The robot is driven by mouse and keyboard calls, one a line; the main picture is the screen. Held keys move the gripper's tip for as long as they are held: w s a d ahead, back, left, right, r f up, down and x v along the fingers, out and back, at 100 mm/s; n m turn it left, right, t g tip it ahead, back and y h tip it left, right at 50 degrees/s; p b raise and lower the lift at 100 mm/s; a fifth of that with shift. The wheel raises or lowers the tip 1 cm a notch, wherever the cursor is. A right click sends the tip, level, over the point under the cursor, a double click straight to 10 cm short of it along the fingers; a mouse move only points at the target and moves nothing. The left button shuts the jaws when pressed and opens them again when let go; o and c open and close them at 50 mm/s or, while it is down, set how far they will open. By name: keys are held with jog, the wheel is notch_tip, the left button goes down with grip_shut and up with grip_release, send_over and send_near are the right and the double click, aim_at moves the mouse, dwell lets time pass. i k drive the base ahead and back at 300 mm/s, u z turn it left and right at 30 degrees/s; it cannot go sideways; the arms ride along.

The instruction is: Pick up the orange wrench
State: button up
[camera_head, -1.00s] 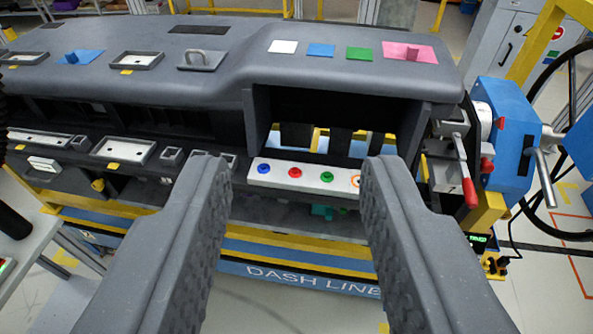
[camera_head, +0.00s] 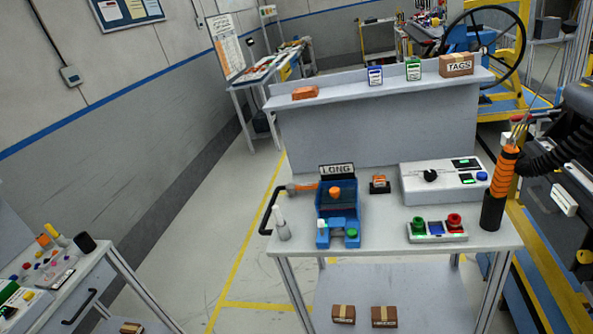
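I cannot clearly identify an orange wrench. An orange-handled tool (camera_head: 503,175) stands upright in a black holder (camera_head: 493,206) at the right end of the workbench; its full shape is unclear. An orange piece (camera_head: 301,188) with a black bent handle (camera_head: 268,215) lies beside the blue bin at the bench's left; I cannot tell whether this is a wrench. The blue bin (camera_head: 338,212), labelled LONG, has an orange knob on it. My gripper is not in view.
The grey workbench (camera_head: 390,240) also carries a white control box (camera_head: 445,183) and a button panel (camera_head: 437,229). A raised shelf (camera_head: 375,88) behind it holds small boxes. A side table (camera_head: 50,285) stands at lower left. Open floor (camera_head: 215,235) lies between.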

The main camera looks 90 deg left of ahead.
aim_at(291, 188)
jog(key=u, duration=2.2)
jog(key=k, duration=0.85)
jog(key=i, duration=1)
jog(key=z, duration=0.05)
